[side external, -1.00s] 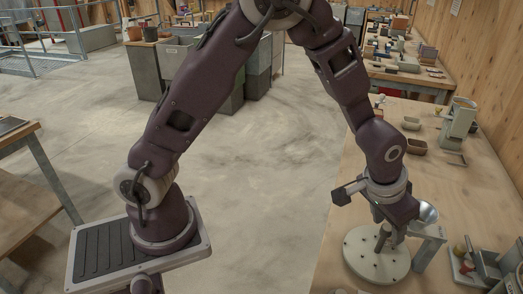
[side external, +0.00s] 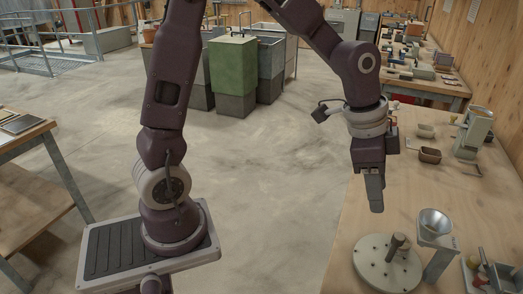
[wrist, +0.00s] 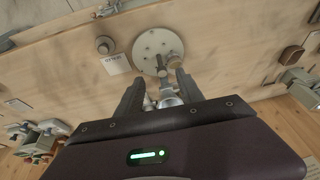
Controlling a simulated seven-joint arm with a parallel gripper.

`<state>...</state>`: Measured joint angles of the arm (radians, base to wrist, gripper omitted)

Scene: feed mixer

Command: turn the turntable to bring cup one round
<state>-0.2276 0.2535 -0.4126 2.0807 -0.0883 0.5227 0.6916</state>
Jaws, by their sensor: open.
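The turntable (side external: 362,262) is a round pale disc with small dark dots, on the bench at the lower right; it also shows in the wrist view (wrist: 147,43). An upright grey-brown peg (side external: 394,247) stands on it. A metal funnel (side external: 434,221) sits on a grey stand (side external: 437,262) beside the disc. My gripper (side external: 376,208) hangs above the bench, clear of the disc and peg. In the wrist view its two fingers (wrist: 158,77) are apart with nothing gripped, and the funnel shows between them. I cannot make out a cup marked one.
A brown tray (side external: 430,155) and a grey apparatus (side external: 473,132) stand farther back on the bench. Small items (side external: 478,280) lie right of the funnel stand. In the wrist view, a round knob (wrist: 105,45) and a white label (wrist: 116,64) lie left of the disc.

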